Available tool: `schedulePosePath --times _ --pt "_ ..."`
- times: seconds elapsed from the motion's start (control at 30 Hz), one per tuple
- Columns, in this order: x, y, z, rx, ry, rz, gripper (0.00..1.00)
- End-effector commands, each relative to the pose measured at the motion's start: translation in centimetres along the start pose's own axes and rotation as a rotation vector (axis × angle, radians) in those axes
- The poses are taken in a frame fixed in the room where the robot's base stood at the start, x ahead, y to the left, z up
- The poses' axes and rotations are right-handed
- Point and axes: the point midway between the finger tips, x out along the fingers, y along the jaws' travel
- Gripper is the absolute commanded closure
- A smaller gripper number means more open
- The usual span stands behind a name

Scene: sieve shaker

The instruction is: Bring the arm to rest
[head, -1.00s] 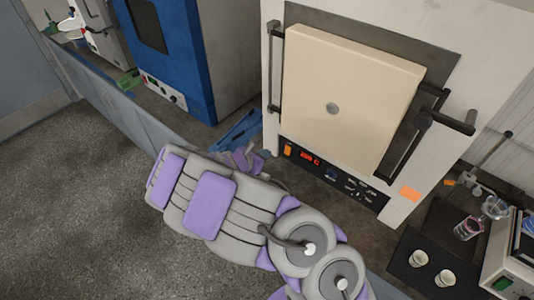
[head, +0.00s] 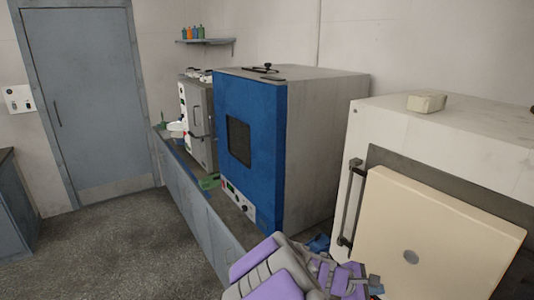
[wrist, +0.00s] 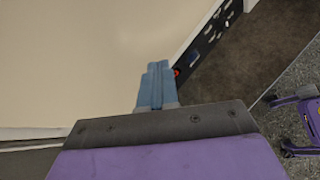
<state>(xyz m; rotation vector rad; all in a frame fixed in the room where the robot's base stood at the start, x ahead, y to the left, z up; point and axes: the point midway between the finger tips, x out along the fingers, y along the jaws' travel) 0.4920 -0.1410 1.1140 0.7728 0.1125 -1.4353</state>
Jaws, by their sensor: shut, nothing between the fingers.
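My gripper (wrist: 156,84) shows in the wrist view as two blue fingers pressed together, with nothing between them. It is in front of the cream furnace door, which fills the left of that view. In the head view my purple and grey arm reaches in from the bottom edge, and its wrist end is low in front of the white furnace (head: 380,130). Whether my gripper touches the door I cannot tell.
A blue-fronted oven (head: 250,150) stands left of the furnace on the counter, with a grey appliance (head: 200,125) beyond it. A blue item (head: 318,243) lies on the counter between oven and furnace. Open floor (head: 110,250) lies at left.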

Motion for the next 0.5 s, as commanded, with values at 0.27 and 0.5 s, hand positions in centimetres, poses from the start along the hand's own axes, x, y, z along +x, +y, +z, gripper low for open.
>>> schedulePosePath --times 0.27,0.5 --pt "-2.7 -7.1 7.7 0.444 0.036 -0.265 1.0" --pt "-6.7 -14.3 10.1 0.747 0.107 -0.52 1.0"
